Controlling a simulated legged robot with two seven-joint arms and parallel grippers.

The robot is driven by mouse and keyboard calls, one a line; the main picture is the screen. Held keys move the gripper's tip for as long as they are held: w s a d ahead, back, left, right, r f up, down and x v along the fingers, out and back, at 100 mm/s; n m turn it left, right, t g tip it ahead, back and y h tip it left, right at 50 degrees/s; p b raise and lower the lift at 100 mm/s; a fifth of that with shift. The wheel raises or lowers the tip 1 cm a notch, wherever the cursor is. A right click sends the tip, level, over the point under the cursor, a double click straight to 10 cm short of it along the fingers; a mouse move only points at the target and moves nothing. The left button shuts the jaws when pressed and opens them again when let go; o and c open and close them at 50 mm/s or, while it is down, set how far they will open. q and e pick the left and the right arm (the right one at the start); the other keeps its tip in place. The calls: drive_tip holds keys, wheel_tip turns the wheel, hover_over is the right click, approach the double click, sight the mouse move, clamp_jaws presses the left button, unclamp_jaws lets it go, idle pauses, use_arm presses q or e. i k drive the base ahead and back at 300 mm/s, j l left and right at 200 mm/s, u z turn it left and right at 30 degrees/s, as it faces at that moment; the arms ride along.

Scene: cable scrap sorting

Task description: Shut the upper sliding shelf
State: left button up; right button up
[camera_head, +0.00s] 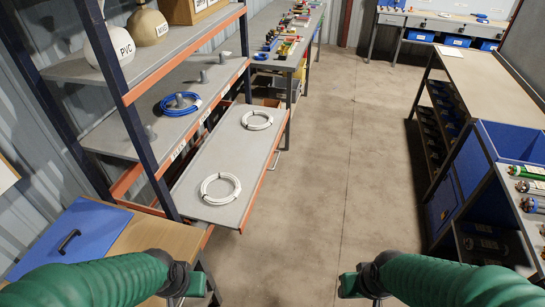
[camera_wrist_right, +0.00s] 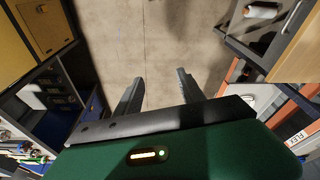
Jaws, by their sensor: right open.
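The sliding shelf (camera_head: 228,165) is a grey board with orange edges, pulled out from the rack toward the aisle in the head view. Two white cable coils lie on it, a nearer one (camera_head: 206,197) and a farther one (camera_head: 246,121). My left gripper (camera_head: 207,287) is in front of the shelf's near end, apart from it; its jaws do not show clearly. My right gripper (camera_head: 350,287) is over the floor, right of the shelf. In the right wrist view its two fingers (camera_wrist_right: 160,92) are spread, with nothing between them.
A fixed rack shelf (camera_head: 112,135) holds a blue cable coil (camera_head: 180,104) on a peg. A wooden table with a blue panel (camera_head: 72,238) stands near left. A blue cabinet (camera_head: 505,141) and workbench are at right. The aisle floor (camera_head: 330,150) is clear.

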sight(233, 148)
drive_tip(key=i+u, duration=0.15)
drive_tip(key=u, duration=0.6)
drive_tip(key=i+l+u, duration=0.4)
drive_tip(key=l, duration=0.2)
drive_tip(key=i+l+u, duration=0.2)
drive_tip(key=l, duration=0.15)
drive_tip(key=i+l+u, duration=0.15)
drive_tip(key=l, duration=0.2)
drive_tip(key=i+l+u, duration=0.2)
drive_tip(key=l, duration=0.2)
drive_tip(key=i+l, duration=0.1)
drive_tip(key=l, duration=0.25)
drive_tip(key=i+l, duration=0.1)
drive_tip(key=l, duration=0.25)
drive_tip(key=i+l, duration=0.15)
drive_tip(key=l, duration=0.2)
drive_tip(key=i+l, duration=0.1)
drive_tip(key=l, duration=0.25)
drive_tip(key=i+l, duration=0.1)
drive_tip(key=l, duration=0.25)
drive_tip(key=u, duration=0.05)
